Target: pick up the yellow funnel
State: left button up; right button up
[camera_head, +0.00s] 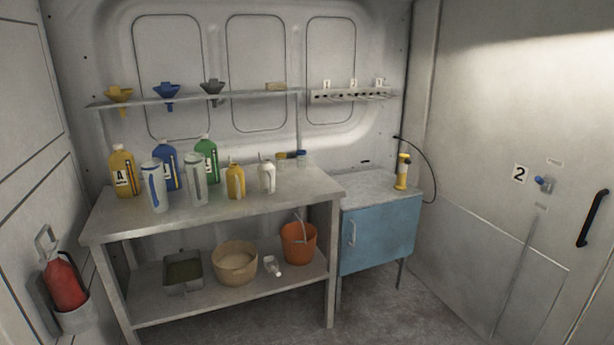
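The yellow funnel (118,95) sits at the left end of the wall shelf (240,97), with its wide mouth up and its spout pointing down. A blue funnel (166,93) and a dark grey funnel (212,88) sit to its right on the same shelf. Neither of my grippers shows in the head view, so their state cannot be seen.
A workbench (262,205) below the shelf holds several bottles, including a yellow one (123,174) under the yellow funnel. A blue cabinet (380,237) stands to the right. A fire extinguisher (64,284) is at the lower left. The floor (380,310) in front is clear.

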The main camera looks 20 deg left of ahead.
aim_at(117, 95)
jog(key=i+u, duration=0.25)
jog(key=u, duration=0.15)
jog(key=i+u, duration=0.3)
jog(key=u, duration=0.15)
jog(key=i+u, duration=0.25)
jog(key=u, duration=0.15)
jog(key=i+l+u, duration=0.25)
jog(key=u, duration=0.15)
jog(key=i+l+u, duration=0.15)
jog(key=l, duration=0.4)
jog(key=k, duration=0.05)
